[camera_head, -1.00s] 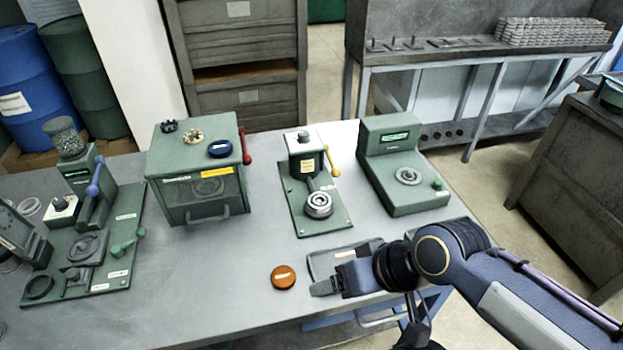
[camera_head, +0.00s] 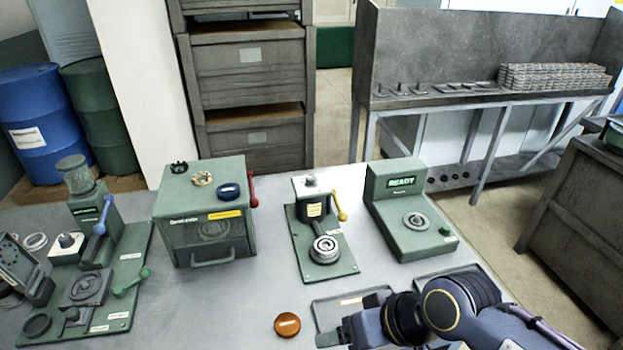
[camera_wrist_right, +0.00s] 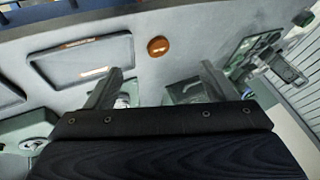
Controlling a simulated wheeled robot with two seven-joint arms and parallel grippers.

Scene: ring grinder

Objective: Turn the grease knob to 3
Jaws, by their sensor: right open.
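A small dark knob (camera_head: 310,182) sits on the white top of the green press with a yellow lever (camera_head: 341,205). Another dark knob (camera_head: 67,240) sits on a white box on the left green station. I cannot tell which is the grease knob, and no knob numbers are readable. My right gripper (camera_head: 332,338) is low at the front of the table, near a grey tray, well apart from both knobs. In the right wrist view its two fingers (camera_wrist_right: 160,85) are spread with nothing between them. My left gripper is in no view.
An orange-brown disc (camera_head: 287,325) lies left of the grey tray (camera_head: 322,312). A green cabinet with a red lever (camera_head: 206,215) stands between the stations. A green unit reading READY (camera_head: 401,182) stands at right. Bare tabletop (camera_head: 240,290) lies in front of the cabinet.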

